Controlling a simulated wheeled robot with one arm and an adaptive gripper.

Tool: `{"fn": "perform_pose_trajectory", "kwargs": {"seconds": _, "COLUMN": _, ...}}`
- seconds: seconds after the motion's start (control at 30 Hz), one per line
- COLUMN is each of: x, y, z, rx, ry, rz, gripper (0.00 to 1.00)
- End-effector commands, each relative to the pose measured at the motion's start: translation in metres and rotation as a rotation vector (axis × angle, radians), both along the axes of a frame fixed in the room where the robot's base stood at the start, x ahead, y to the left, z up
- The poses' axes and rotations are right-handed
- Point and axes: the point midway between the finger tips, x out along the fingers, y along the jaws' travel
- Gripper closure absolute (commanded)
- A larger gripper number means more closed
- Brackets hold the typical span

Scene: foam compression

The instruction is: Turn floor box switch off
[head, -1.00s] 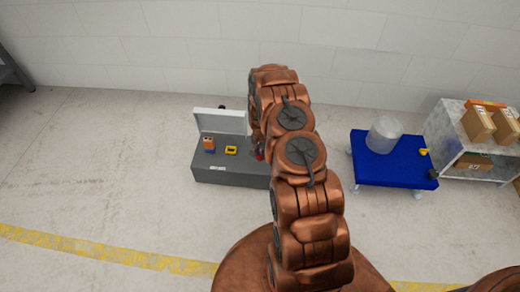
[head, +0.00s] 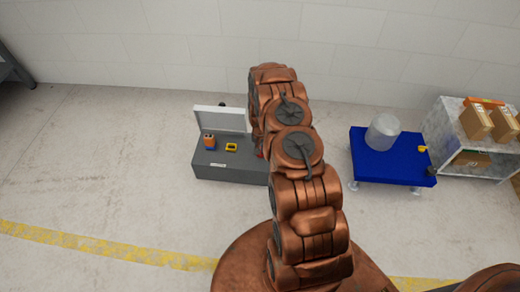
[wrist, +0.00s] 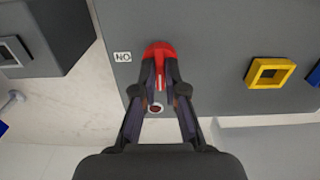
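The floor box (head: 230,173) is a low grey box on the floor near the wall, with a raised white lid (head: 222,119). In the wrist view its grey top (wrist: 215,50) fills much of the upper part. A red switch handle (wrist: 158,49) is on it, beside a small white label (wrist: 122,57) that reads ON upside down. My gripper (wrist: 160,75) is at the handle, fingers drawn close together with a red part between their tips. Whether they press on it I cannot tell. In the head view my arm hides the gripper and most of the switch.
A yellow square part (head: 231,147) and an orange-and-blue part (head: 209,142) sit on the box top. To the right stand a blue cart (head: 375,167) with a translucent container (head: 383,132) and a shelf (head: 448,120) with cartons. Floor left of the box is clear.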

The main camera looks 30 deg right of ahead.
Motion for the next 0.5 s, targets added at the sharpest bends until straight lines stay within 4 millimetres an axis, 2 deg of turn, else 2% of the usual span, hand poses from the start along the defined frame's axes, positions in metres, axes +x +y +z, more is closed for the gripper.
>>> {"fn": "perform_pose_trajectory", "kwargs": {"seconds": 0.03, "x": 0.0017, "y": -0.0006, "z": 0.0009, "rx": -0.002, "ry": -0.004, "rz": 0.001, "gripper": 0.84}}
{"fn": "perform_pose_trajectory", "kwargs": {"seconds": 0.2, "x": 0.0007, "y": -0.0002, "z": 0.0005, "rx": -0.001, "ry": -0.001, "rz": 0.000, "gripper": 0.66}}
{"fn": "perform_pose_trajectory", "kwargs": {"seconds": 0.5, "x": -0.0001, "y": 0.0000, "z": 0.0003, "rx": 0.001, "ry": 0.001, "rz": -0.001, "gripper": 0.65}}
